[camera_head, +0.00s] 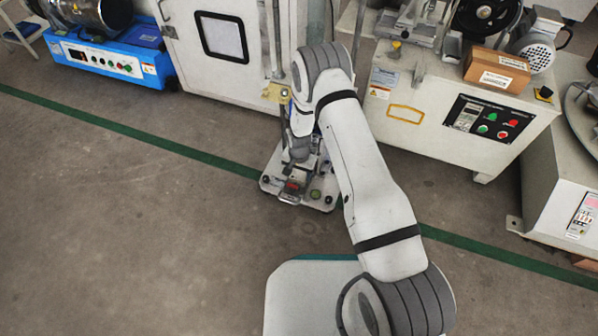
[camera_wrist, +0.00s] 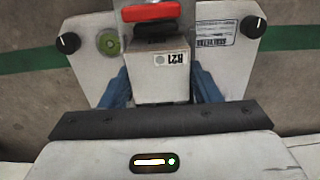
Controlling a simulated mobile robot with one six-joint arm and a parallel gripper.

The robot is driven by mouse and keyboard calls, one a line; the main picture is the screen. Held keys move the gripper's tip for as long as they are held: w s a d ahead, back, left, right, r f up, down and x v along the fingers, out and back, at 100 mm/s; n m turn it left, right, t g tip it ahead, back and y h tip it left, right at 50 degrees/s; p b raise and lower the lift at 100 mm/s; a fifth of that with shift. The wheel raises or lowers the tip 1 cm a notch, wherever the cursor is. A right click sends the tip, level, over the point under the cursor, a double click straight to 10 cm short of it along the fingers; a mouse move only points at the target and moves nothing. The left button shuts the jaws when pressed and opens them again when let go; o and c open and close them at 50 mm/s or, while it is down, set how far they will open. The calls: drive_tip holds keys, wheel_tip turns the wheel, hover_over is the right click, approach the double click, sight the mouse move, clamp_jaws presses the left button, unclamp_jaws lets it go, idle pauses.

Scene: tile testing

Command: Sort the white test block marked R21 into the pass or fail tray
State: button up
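The white test block marked R21 (camera_wrist: 160,78) is in the wrist view, with its label upside down. My gripper (camera_wrist: 159,68) has its two blue fingers along the block's left and right sides, with no clear gap, so it looks shut on the block. In the head view my gripper (camera_head: 298,150) is low over a small white test device (camera_head: 318,198) on the floor line. The block cannot be made out there. No pass or fail tray can be identified.
A red part (camera_wrist: 151,11) lies just beyond the block, with black knobs (camera_wrist: 68,43) on the device plate. A white cabinet (camera_head: 190,50) and a control-panel machine (camera_head: 440,105) stand behind. The floor (camera_head: 130,230) at left is clear.

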sight(299, 174)
drive_tip(key=c, duration=0.4)
drive_tip(key=shift+r+p, duration=2.15)
drive_tip(key=shift+r, duration=1.35)
drive_tip(key=shift+c, duration=0.2)
